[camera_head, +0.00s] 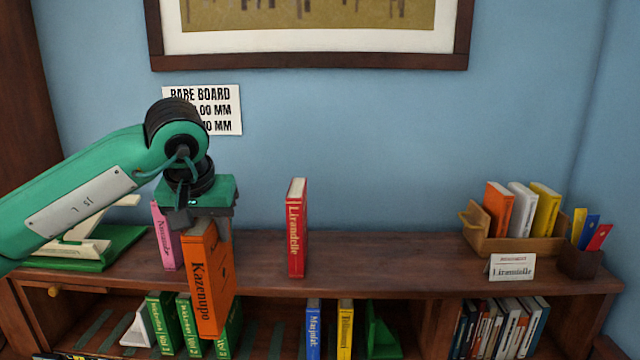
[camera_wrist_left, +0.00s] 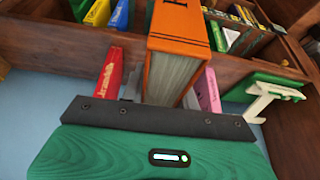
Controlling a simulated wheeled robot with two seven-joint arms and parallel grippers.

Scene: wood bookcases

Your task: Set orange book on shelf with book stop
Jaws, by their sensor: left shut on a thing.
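An orange book titled "Kazenupo" (camera_head: 209,285) hangs upright from my left gripper (camera_head: 203,222), spine toward the head camera. The jaws are shut on its upper end. It overlaps the top board's front edge and the green books below in the head view; I cannot tell its exact depth. It also shows in the left wrist view (camera_wrist_left: 176,50). On the lower shelf, a white wedge-like stop (camera_head: 139,328) stands left of the green books, and a green stop (camera_head: 380,335) stands right of a yellow book. My right gripper is not in view.
On the top board (camera_head: 370,262) stand a red book (camera_head: 297,230) and a pink book (camera_head: 166,236). The lower shelf holds green books (camera_head: 160,322), a blue book (camera_head: 313,328) and a yellow book (camera_head: 345,328). A wooden book holder (camera_head: 480,238) is at right; a sign (camera_head: 222,122) hangs behind.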

